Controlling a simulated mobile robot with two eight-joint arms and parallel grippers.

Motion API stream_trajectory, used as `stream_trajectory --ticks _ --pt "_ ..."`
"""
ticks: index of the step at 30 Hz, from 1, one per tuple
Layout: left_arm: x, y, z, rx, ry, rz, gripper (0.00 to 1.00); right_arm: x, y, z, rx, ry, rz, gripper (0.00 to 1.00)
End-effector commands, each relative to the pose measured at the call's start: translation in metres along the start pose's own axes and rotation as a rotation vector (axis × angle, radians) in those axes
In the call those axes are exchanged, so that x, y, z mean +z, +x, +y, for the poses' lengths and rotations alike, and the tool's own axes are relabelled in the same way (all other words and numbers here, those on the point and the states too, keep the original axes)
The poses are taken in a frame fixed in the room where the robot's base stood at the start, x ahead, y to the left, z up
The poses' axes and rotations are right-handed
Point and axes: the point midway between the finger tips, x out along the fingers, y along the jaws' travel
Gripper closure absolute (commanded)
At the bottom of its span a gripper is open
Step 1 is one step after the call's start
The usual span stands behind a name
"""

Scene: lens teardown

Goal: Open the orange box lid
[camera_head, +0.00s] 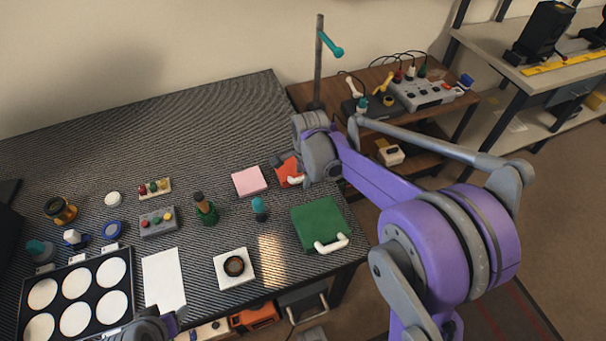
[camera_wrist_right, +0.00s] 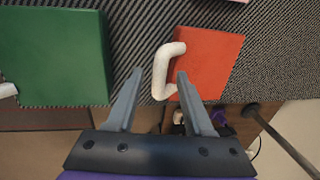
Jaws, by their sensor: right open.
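The orange-red box (camera_head: 286,170) sits near the back right edge of the dark table, partly hidden by my right arm in the head view. In the right wrist view the box (camera_wrist_right: 212,62) shows a flat orange lid that looks closed. Its white curved handle (camera_wrist_right: 161,72) sticks out on the left side. My right gripper (camera_wrist_right: 160,80) is open, with its fingertips to either side of the handle in the picture; contact cannot be told. Part of my left arm shows at the bottom of the head view, but its gripper fingers do not.
A green box (camera_head: 319,224) with a white handle stands nearby, also in the wrist view (camera_wrist_right: 55,55). A pink block (camera_head: 249,181) and a teal-topped item (camera_head: 260,208) lie close by. A post (camera_head: 318,60) rises behind the arm. The table's back left is clear.

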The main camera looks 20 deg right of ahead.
Motion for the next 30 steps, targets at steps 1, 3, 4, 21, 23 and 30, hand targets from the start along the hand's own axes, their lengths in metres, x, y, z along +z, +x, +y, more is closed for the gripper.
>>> stream_trajectory --ticks 1,3,4,21,23,30 --pt "0.0000 0.0000 0.0000 0.000 0.000 0.000 0.39 0.0001 0.0006 0.0000 0.000 0.000 0.000 0.48" --pt "0.0000 0.0000 0.0000 0.000 0.000 0.000 0.39 0.0001 0.0006 0.0000 0.000 0.000 0.000 0.48" --pt "0.0000 -0.0001 0.0000 0.000 0.000 0.000 0.39 0.0001 0.0005 0.0000 0.000 0.000 0.000 0.48" --pt "0.0000 -0.0001 0.0000 0.000 0.000 0.000 0.39 0.0000 0.0002 0.0000 0.000 0.000 0.000 1.00" --pt "0.0000 -0.0001 0.0000 0.000 0.000 0.000 0.39 0.0000 0.0002 0.0000 0.000 0.000 0.000 1.00" --pt "0.0000 -0.0001 0.0000 0.000 0.000 0.000 0.39 0.0000 0.0001 0.0000 0.000 0.000 0.000 1.00"
